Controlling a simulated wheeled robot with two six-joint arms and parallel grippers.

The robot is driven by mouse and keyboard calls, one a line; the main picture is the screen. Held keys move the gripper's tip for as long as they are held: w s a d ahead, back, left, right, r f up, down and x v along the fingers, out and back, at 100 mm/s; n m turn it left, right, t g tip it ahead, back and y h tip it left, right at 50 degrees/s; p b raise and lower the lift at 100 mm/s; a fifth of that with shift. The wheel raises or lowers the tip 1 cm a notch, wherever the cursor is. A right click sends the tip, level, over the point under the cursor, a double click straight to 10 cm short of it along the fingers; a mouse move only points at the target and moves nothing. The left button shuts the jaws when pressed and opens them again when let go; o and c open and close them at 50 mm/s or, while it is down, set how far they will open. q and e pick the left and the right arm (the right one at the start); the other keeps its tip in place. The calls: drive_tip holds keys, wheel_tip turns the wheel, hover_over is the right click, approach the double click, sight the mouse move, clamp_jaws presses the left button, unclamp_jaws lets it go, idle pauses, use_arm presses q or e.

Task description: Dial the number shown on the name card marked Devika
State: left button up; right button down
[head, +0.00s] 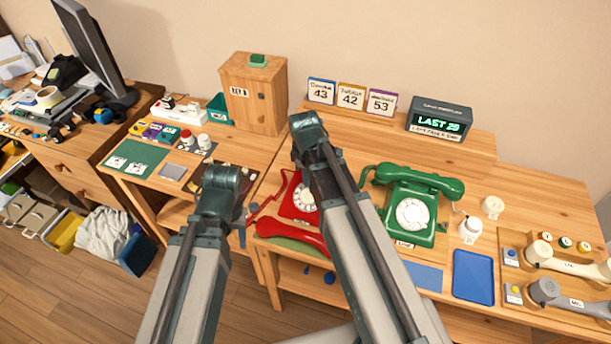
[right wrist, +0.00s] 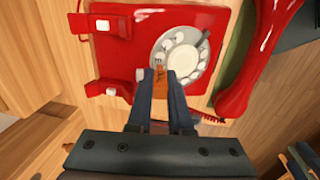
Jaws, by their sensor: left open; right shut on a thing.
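The red dial phone (head: 299,203) stands mid-table, partly covered by my right arm. Its white dial (right wrist: 183,55) shows in the right wrist view. My right gripper (right wrist: 160,88) is shut on a thin orange-brown stick (right wrist: 159,80), its tip at the dial's lower-left edge. I cannot tell whether it sits in a finger hole. The red handset (head: 292,236) lies off the phone, on a green mat. My left gripper (head: 241,226) is open, left of the red phone. Three name cards stand at the back: blue 43 (head: 321,92), tan 42 (head: 350,97), purple 53 (head: 381,102). Their names are too blurred to read.
A green phone (head: 411,205) with its handset on stands right of the red one. A dark display (head: 439,119) reads LAST and a blurred number. A wooden box (head: 253,95) stands at back left. A tray (head: 535,270) with pale and grey handsets is at right.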

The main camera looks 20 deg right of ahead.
drive_tip(key=shift+d, duration=0.2)
drive_tip(key=shift+s+d, duration=0.4)
drive_tip(key=shift+d, duration=0.1)
idle(0.4)
drive_tip(key=shift+s+d, duration=0.35)
drive_tip(key=shift+s, duration=0.15)
drive_tip(key=shift+f, duration=0.1)
drive_tip(key=shift+s+d+f, duration=0.15)
drive_tip(key=shift+s+d, duration=0.05)
drive_tip(key=shift+s, duration=0.35)
